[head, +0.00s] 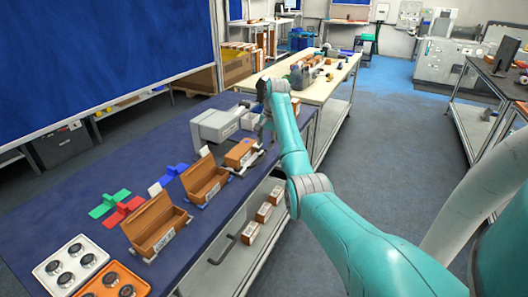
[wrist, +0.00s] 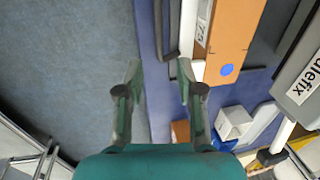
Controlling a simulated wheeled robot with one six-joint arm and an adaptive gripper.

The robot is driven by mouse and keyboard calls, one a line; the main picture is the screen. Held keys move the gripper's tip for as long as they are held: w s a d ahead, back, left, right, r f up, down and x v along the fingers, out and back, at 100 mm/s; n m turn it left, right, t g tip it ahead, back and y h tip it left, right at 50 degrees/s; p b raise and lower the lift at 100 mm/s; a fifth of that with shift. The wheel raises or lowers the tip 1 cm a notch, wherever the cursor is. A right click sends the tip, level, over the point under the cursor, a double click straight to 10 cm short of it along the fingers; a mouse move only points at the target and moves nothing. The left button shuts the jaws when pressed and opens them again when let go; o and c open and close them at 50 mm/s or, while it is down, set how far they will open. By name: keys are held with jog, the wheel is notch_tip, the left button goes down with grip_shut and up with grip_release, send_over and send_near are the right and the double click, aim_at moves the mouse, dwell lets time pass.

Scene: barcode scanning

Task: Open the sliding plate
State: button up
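An orange-brown box (head: 240,152) with a white label sits in a grey fixture near the table's front edge. It also shows at the upper right of the wrist view (wrist: 232,35), with a blue dot on it. A dark grey bracket (wrist: 166,30) lies beside it. I cannot tell for certain which part is the sliding plate. My gripper (wrist: 159,88) is open and empty, its fingers spread over the table's edge and the floor. In the head view my gripper (head: 264,130) is just right of the box, small and partly hidden by my arm.
A grey machine (head: 215,125) stands behind the box, its lettered housing at the right of the wrist view (wrist: 300,80). Two open brown boxes (head: 204,178) (head: 157,224) stand along the blue table (head: 120,170). A shelf below holds small boxes (head: 264,212). Floor to the right is clear.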

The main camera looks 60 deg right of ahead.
notch_tip(320, 180, up, 6)
jog(key=s, duration=0.1)
dwell(0.7)
